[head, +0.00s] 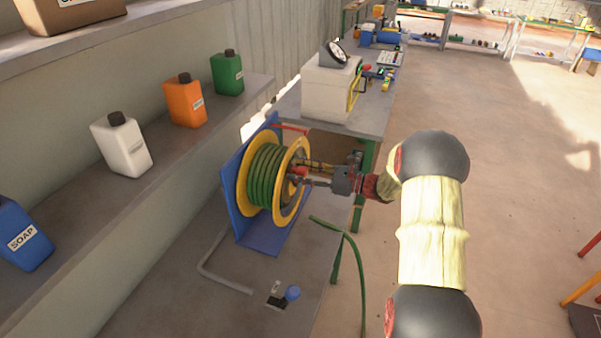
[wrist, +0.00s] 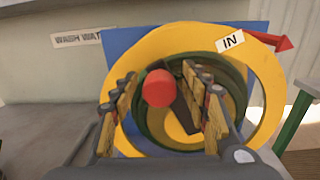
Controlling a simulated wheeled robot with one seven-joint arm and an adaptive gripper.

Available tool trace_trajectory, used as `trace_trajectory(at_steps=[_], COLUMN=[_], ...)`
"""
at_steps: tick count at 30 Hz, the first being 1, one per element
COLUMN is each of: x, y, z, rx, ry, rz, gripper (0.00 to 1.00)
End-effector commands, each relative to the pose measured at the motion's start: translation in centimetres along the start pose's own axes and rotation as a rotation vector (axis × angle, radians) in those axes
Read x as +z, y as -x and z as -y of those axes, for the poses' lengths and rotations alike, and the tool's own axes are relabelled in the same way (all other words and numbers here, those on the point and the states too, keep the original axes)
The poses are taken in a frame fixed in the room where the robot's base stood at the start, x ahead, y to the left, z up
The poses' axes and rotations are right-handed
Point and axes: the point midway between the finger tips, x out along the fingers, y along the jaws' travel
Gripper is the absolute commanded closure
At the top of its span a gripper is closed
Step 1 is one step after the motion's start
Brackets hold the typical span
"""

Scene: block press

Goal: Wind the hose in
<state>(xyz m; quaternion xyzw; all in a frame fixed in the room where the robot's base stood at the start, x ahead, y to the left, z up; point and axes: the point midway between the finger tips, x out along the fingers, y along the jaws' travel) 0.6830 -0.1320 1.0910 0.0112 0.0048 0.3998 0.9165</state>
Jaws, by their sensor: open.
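The hose reel has yellow rims (head: 290,214) on a blue stand (head: 262,240), with green hose (head: 264,175) wound on its drum. A loose length of green hose (head: 349,240) runs over the bench's front edge and down. My gripper (head: 308,175) is at the reel's face, open. In the wrist view the red crank knob (wrist: 158,88) stands between my open fingers (wrist: 166,85), nearer the left one. I cannot tell whether they touch.
A shelf on the left holds white (head: 122,145), orange (head: 185,101) and green (head: 228,73) bottles and a blue soap bottle (head: 22,235). A white box with a gauge (head: 331,88) stands behind the reel. A small blue-knobbed device (head: 292,293) sits on the bench in front. Open floor lies right.

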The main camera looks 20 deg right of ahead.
Motion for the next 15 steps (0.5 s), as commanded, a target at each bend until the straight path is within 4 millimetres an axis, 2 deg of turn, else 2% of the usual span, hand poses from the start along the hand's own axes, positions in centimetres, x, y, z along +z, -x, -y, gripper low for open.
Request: trace_trajectory(at_steps=[5, 15], x=[0.01, -0.02], y=[0.0, 0.01], z=[0.01, -0.02], rx=[0.0, 0.0], ry=[0.0, -0.001], rz=[0.0, 0.0], gripper=[0.54, 0.73])
